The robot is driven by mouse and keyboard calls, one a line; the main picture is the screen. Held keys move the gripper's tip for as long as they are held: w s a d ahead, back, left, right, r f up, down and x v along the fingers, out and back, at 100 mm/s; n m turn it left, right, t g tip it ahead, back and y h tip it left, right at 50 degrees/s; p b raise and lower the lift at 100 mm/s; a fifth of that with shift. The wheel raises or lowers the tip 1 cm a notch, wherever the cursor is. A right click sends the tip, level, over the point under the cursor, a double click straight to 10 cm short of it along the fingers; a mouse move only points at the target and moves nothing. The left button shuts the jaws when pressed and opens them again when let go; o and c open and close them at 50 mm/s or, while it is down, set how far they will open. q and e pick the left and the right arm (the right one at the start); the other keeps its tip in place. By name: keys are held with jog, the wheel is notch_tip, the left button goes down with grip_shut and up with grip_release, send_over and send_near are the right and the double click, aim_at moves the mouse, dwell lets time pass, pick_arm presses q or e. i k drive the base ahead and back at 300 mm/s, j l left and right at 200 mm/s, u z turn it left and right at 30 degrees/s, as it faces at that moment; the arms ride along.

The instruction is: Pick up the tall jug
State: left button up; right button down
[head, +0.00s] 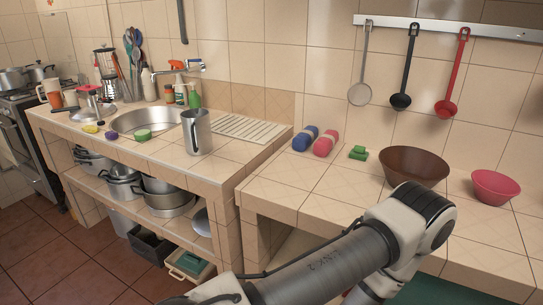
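The tall jug (197,134) is a grey metal jug. It stands upright on the tiled counter, right of the sink and near the front edge of the left counter section. Neither of my grippers shows in the head view. One of my arms crosses the lower right, with its joint over the right counter section.
The sink (148,121) and a ribbed drainboard (247,128) lie around the jug. A brown bowl (413,165), a pink bowl (496,186) and blue (305,138) and red (325,143) rolls stand on the right counter. Pots (165,197) sit on the shelf below.

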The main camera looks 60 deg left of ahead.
aim_at(196, 123)
jog(key=u, duration=2.5)
